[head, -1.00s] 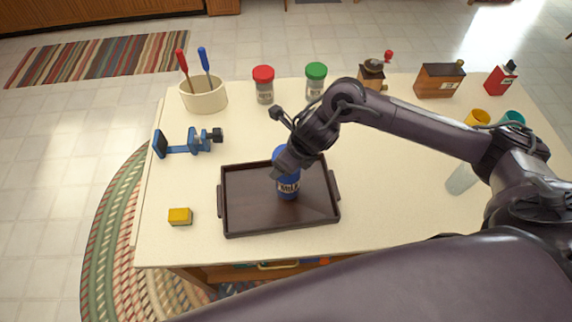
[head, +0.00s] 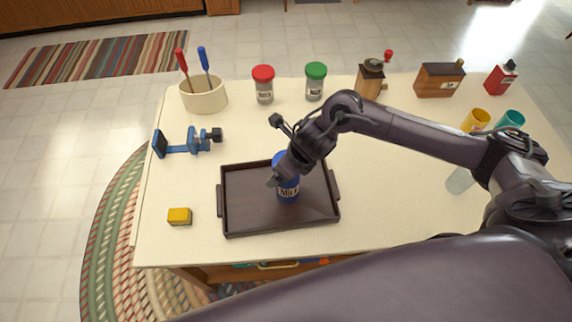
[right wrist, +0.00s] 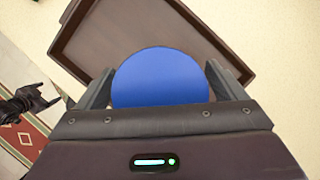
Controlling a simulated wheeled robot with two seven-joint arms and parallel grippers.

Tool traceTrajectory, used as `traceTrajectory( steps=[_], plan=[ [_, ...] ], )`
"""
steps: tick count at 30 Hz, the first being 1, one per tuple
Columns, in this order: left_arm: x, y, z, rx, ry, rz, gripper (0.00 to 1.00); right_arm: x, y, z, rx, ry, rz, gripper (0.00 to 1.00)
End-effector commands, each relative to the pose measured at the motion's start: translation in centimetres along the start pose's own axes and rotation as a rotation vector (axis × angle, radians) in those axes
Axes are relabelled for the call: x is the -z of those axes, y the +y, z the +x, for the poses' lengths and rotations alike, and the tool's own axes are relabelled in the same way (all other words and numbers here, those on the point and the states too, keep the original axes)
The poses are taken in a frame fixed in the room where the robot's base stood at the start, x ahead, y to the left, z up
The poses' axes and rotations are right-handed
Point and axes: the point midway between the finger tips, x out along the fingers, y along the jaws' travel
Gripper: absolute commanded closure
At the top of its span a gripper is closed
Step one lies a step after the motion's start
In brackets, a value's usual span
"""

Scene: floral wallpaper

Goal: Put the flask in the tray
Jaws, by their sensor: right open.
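The blue flask (head: 289,193), with a white label, stands upright inside the dark brown tray (head: 237,217), right of the tray's middle. My right gripper (head: 281,176) is over the flask's upper part and hides some of it. In the right wrist view the round blue top of the flask (right wrist: 160,78) lies between the two open fingers of my right gripper (right wrist: 158,85). A corner of the tray (right wrist: 85,20) shows behind it. Whether a finger touches the flask is hard to tell. I cannot make out my left gripper.
A yellow block (head: 180,216) lies left of the tray. A blue clamp (head: 186,143), a crock with two tools (head: 204,96), a red-lidded jar (head: 264,86) and a green-lidded jar (head: 315,83) stand behind. Cups (head: 475,121) are at the right.

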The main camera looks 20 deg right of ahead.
Motion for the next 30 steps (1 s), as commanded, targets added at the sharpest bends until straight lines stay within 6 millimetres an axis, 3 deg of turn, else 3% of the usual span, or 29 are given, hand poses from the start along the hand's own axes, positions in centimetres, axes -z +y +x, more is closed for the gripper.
traceTrajectory(
  steps=[7,21,30],
  plan=[
    [0.0,0.1,-0.1,-0.001,0.000,0.000,0.16,-0.2,-0.1,-1.6,0.001,-0.003,-0.003,0.09],
    [-0.1,0.2,0.9,-0.002,0.000,0.001,0.16,-0.1,-0.1,-10.9,0.003,-0.003,-0.002,0.09],
    [-0.1,0.2,1.0,-0.002,-0.001,0.001,0.16,-0.1,0.0,-12.3,0.000,0.000,0.001,0.09]
  ],
)
